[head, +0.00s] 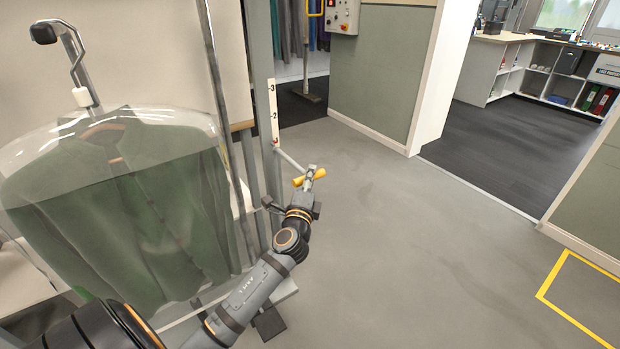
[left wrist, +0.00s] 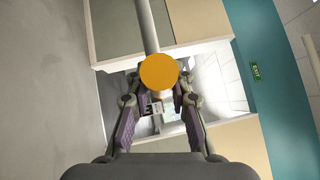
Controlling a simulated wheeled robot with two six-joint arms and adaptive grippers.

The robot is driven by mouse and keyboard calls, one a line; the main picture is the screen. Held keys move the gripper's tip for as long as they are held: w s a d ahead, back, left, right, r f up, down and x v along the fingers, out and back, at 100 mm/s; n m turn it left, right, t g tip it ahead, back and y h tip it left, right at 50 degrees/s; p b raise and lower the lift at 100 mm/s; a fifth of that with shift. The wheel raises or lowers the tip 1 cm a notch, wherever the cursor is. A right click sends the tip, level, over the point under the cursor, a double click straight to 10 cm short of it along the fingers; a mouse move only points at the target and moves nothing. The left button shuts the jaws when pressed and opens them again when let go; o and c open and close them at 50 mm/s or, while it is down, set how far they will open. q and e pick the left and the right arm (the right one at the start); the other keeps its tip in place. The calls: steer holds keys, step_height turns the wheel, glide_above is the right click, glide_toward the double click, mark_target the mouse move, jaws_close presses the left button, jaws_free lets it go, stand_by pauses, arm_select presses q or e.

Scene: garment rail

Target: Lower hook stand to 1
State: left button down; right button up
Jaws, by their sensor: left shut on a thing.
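The hook stand's grey post (head: 262,120) carries a white scale strip (head: 273,105) with 3 and 2 readable. A small red mark (head: 275,143) sits at the strip's lower end, below the 2; no 1 is legible there. A thin crank arm runs from there to a yellow handle (head: 304,178). My left gripper (head: 308,184) is shut on this handle, whose round orange-yellow end (left wrist: 159,71) shows between the fingers in the left wrist view. A metal hook (head: 72,55) with a dark tip rises at upper left. My right gripper is not in view.
A green garment (head: 130,215) under a clear cover hangs left of the post, close to my left arm. The grey floor (head: 430,240) to the right is clear. A green wall panel (head: 375,75) and shelves (head: 550,75) stand farther back.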

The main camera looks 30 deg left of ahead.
arm_select(q)
steer(key=shift+f, duration=0.4)
steer(key=c, duration=1.3)
jaws_free()
steer(key=shift+o, duration=0.7)
steer(key=shift+r, duration=0.1)
steer(key=v, duration=1.2)
